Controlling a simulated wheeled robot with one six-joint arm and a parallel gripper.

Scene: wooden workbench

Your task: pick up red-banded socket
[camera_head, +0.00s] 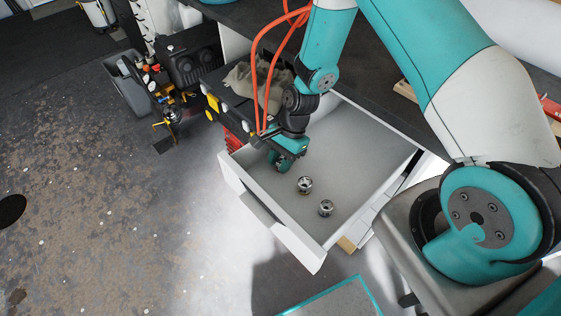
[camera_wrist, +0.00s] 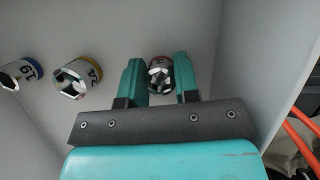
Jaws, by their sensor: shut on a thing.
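My gripper (camera_wrist: 160,82) reaches down into an open white drawer (camera_head: 350,135). Its two teal fingers are shut on a metal socket (camera_wrist: 160,76) with a dark reddish band at its top edge in the wrist view. In the head view my gripper (camera_head: 290,165) is near the drawer's left wall, and the held socket is hidden there. One with a yellow-orange band and number marking shows in the wrist view (camera_wrist: 78,77), and one with a blue band and a 19 (camera_wrist: 20,73) is farther left.
The two free sockets, seen in the head view (camera_head: 305,184) and (camera_head: 326,208), stand near the drawer's front. Drawer walls rise close to my gripper. A bag (camera_head: 262,82) and a dark worktop (camera_head: 245,15) are beyond. The drawer's right side is bare.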

